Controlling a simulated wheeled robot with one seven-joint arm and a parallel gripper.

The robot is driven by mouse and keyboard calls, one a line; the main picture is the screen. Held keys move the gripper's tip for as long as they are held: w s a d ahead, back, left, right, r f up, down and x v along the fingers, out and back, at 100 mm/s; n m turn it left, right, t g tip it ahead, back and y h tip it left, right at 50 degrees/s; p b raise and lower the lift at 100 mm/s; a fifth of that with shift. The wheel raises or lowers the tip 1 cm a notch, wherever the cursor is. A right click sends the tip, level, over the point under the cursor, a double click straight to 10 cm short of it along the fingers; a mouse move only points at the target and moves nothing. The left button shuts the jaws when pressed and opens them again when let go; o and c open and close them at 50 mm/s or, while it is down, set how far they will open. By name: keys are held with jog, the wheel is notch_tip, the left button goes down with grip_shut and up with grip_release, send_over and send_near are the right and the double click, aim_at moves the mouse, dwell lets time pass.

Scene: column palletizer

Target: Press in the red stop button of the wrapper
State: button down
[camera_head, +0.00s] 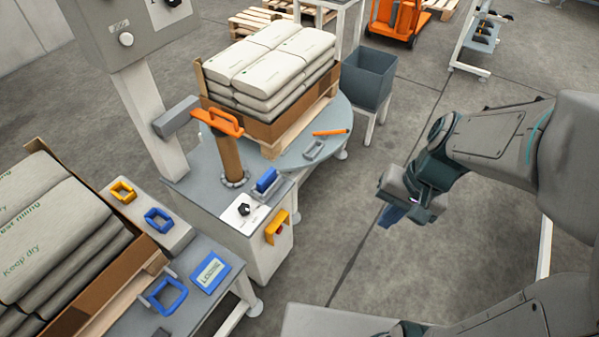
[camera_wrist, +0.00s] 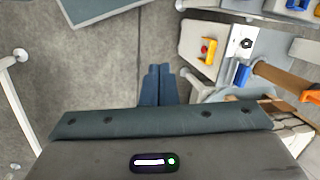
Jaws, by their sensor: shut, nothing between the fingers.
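The red stop button (camera_head: 279,229) sits inside a yellow guard (camera_head: 270,236) on the front face of the grey wrapper cabinet (camera_head: 262,262). It also shows in the wrist view as a small red dot (camera_wrist: 205,49) in the yellow guard (camera_wrist: 210,56), upper right of the fingers. My gripper (camera_head: 391,215) is in free air to the right of the cabinet, well apart from the button. In the wrist view its blue fingers (camera_wrist: 157,72) are together and empty, with floor beyond them.
A black knob (camera_head: 244,209) and a blue handle (camera_head: 266,180) are on the cabinet's top. Behind it, a round turntable (camera_head: 335,143) bears a pallet of stacked sacks (camera_head: 270,62). A grey bin (camera_head: 368,78) stands beyond. Floor between gripper and cabinet is clear.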

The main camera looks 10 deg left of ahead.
jog(key=w+a+f+m+t+y+b, duration=0.2)
jog(key=f+m+b, duration=0.4)
jog(key=f, duration=0.9)
jog(key=w+a+f+m+t+y+b, duration=0.2)
jog(key=w+a+f+m+y+b, duration=0.3)
jog(key=f+b, duration=0.4)
jog(key=w+a+f+m+t+y+b, duration=0.2)
jog(key=f+m+b, duration=0.6)
jog(key=f, duration=1.3)
jog(key=w+a+y, duration=0.2)
jog(key=w+y, duration=0.1)
jog(key=w, duration=0.1)
jog(key=shift+f+m+y, duration=0.2)
jog(key=shift+m+y, duration=0.2)
jog(key=shift+a, duration=0.2)
jog(key=b, duration=0.5)
send_near(281, 229)
jog(key=x, duration=0.7)
jog(key=shift+d+f, duration=0.1)
jog(key=shift+f, duration=0.2)
jog(key=shift+r+p, duration=0.1)
jog(key=shift+p, duration=0.25)
